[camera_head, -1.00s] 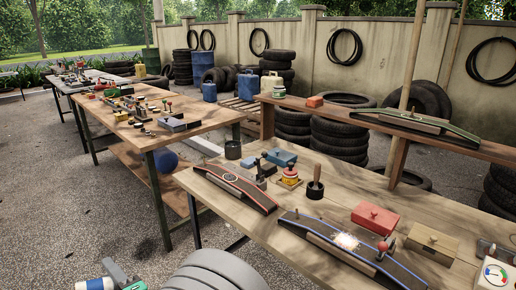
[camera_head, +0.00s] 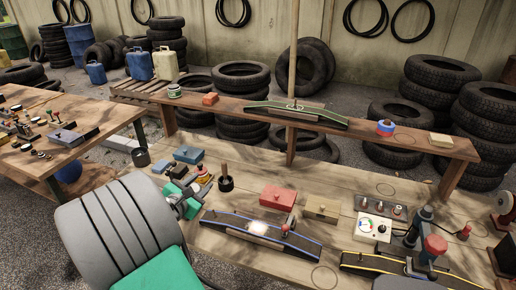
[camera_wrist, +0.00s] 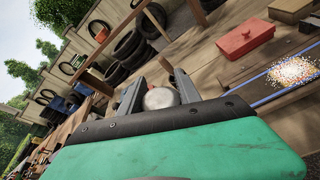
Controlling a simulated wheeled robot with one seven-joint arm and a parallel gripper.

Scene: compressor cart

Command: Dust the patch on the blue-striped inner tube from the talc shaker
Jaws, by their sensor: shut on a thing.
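The blue-striped inner tube (camera_head: 290,245) lies over a curved stand on the near bench. Its pale, bright, speckled patch (camera_head: 263,228) faces up; it also shows at the right of the wrist view (camera_wrist: 293,72). My gripper (camera_head: 190,206) is left of the tube's left end. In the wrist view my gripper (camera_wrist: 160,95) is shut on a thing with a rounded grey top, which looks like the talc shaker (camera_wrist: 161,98). Most of its body is hidden by the jaws and my green palm. I cannot tell how far it is above the bench.
A red box (camera_head: 277,198), a wooden box (camera_head: 322,209) and a dark pot with a brush handle (camera_head: 226,184) stand behind the tube. A red-and-yellow container (camera_head: 203,175) is close behind my gripper. A gauge box (camera_head: 373,228) stands right. A raised shelf (camera_head: 350,132) runs behind.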

